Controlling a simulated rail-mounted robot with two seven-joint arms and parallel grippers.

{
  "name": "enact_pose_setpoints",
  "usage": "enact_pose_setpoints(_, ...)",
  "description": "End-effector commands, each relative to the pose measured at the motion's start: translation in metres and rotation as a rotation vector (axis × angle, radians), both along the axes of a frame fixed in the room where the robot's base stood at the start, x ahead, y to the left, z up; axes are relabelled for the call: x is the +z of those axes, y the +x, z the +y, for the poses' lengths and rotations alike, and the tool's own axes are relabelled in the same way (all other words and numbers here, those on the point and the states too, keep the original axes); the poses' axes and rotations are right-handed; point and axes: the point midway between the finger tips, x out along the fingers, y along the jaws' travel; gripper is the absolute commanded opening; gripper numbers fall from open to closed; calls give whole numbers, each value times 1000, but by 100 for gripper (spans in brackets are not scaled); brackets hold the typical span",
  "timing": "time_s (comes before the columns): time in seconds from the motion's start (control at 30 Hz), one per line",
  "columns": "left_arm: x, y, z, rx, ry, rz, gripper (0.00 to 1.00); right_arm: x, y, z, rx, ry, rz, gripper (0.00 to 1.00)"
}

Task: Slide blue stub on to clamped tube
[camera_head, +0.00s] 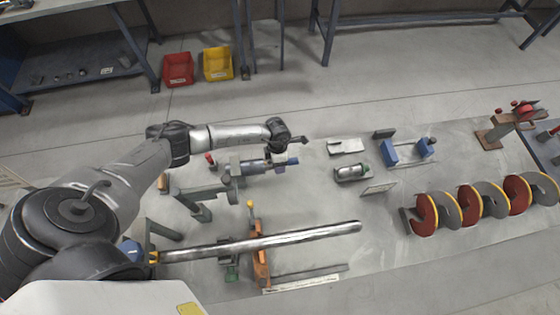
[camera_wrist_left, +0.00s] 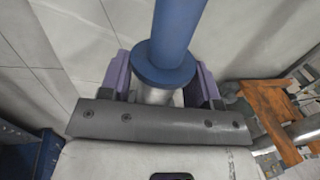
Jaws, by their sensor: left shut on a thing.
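My left arm reaches across from the left of the head view, with its gripper (camera_head: 278,158) over the far part of the table. In the left wrist view its purple fingers flank the blue stub (camera_wrist_left: 172,35), and the gripper is shut on it. The stub's blue length and wide flange stand out past the fingers; its silver lower part is mostly hidden. In the head view the blue end (camera_head: 293,160) looks very small. The clamped tube (camera_head: 300,237) lies long and silver across the near table, apart from the gripper. My right gripper is not in view.
An orange clamp (camera_head: 260,268) stands at the tube; it also shows in the left wrist view (camera_wrist_left: 268,104). A red and grey auger (camera_head: 470,205) lies at the right. A blue-ended fixture (camera_head: 390,152) and a silver cylinder (camera_head: 352,173) sit further back.

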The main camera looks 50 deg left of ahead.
Motion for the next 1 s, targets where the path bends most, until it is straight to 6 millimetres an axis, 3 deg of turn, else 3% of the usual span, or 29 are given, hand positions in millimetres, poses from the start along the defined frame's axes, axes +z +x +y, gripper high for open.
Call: enact_pose_setpoints(1.0,2,-16,12,0,-1,-2,0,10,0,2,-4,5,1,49)
